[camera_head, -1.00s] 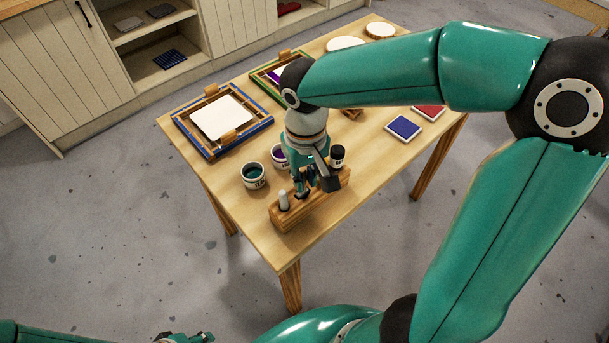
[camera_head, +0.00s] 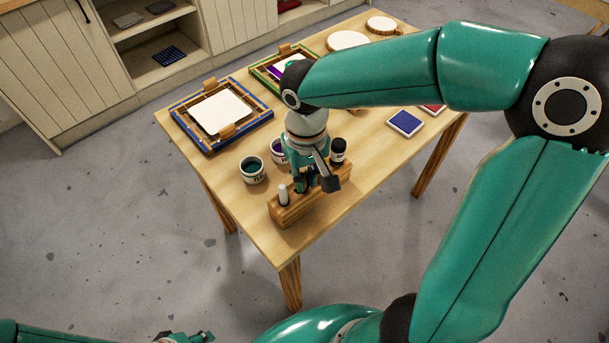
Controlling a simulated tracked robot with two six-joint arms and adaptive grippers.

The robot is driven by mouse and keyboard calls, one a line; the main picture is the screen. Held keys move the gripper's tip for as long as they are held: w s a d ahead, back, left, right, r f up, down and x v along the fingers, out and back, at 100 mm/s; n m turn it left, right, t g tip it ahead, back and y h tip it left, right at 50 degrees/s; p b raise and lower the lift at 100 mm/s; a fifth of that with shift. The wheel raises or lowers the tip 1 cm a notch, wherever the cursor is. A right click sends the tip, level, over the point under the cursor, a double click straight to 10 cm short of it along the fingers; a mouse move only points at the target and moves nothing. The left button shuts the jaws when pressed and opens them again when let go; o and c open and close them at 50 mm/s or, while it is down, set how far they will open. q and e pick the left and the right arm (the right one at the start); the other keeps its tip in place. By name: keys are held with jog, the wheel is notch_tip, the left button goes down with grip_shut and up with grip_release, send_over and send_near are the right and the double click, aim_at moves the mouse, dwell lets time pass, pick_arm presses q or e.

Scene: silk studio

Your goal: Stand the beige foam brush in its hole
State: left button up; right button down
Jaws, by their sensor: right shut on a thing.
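My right gripper (camera_head: 305,187) points down over the wooden holder block (camera_head: 292,217) near the front edge of the table. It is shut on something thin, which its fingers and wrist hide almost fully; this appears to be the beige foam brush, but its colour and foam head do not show. I cannot tell whether its lower end is in a hole or above the block. The holes near the gripper are also hidden. A pale upright piece (camera_head: 283,195) stands in the block's left end. My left gripper (camera_head: 187,337) shows only partly at the bottom edge, away from the table.
A teal ink pot (camera_head: 252,171) and a purple ink pot (camera_head: 278,151) stand behind the block. A blue-framed screen (camera_head: 221,115) lies behind; a blue pad (camera_head: 405,123) lies right. The table's front-left corner is bare.

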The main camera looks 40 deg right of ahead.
jog(key=shift+f, duration=0.35)
dwell(0.6)
jog(key=c, duration=1)
grip_release()
jog(key=shift+c, duration=0.2)
notch_tip(320, 180, up, 12)
